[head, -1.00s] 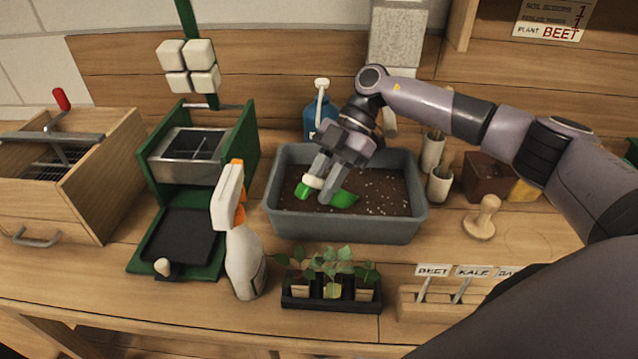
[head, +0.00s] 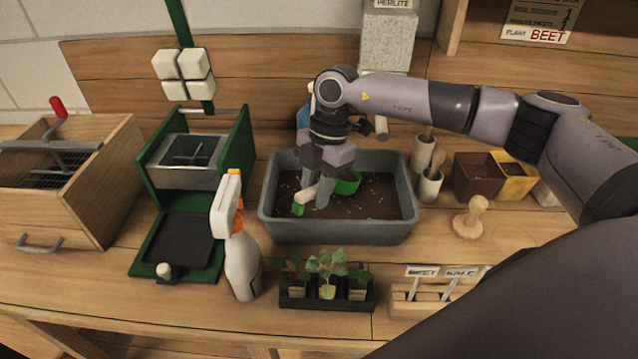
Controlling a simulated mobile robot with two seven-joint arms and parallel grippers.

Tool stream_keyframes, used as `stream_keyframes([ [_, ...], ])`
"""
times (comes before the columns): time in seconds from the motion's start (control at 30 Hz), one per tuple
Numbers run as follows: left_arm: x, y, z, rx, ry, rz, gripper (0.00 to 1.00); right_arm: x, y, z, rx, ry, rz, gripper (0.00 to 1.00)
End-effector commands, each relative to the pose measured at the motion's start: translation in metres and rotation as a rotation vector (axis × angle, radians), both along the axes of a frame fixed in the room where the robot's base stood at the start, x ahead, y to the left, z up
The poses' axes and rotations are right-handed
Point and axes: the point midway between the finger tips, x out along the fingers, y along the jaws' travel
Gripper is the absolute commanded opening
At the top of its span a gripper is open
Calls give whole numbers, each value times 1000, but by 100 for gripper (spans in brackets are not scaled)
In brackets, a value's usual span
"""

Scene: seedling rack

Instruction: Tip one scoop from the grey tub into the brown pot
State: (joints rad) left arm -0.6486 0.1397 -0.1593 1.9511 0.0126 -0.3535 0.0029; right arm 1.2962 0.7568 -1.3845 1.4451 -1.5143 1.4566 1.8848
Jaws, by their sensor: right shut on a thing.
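The grey tub (head: 335,232) stands mid-table, with dark soil and white specks in it. My right gripper (head: 313,199) is inside the tub's outline, at its left half, pointing down. It is shut on the pale handle of a green scoop (head: 348,183). The scoop's green bowl is low over the soil or touching it; I cannot tell which, nor whether it holds soil. The brown pot (head: 478,178) stands right of the tub, beside a yellow pot (head: 514,176). My left gripper is not in view.
A spray bottle (head: 241,255) and a black seedling tray (head: 327,298) stand in front of the tub. A green press (head: 205,258) is at left.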

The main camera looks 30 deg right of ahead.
Motion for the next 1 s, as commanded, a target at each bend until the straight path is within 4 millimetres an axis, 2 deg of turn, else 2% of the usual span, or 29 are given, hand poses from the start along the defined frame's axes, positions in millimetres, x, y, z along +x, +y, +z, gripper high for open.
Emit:
stream_keyframes([
  [0.7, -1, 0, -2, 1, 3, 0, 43, -6, 18, 63, -205, -75, 2, 0],
  [1.0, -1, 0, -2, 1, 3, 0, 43, -7, 22, 78, -248, -89, 1, 0],
])
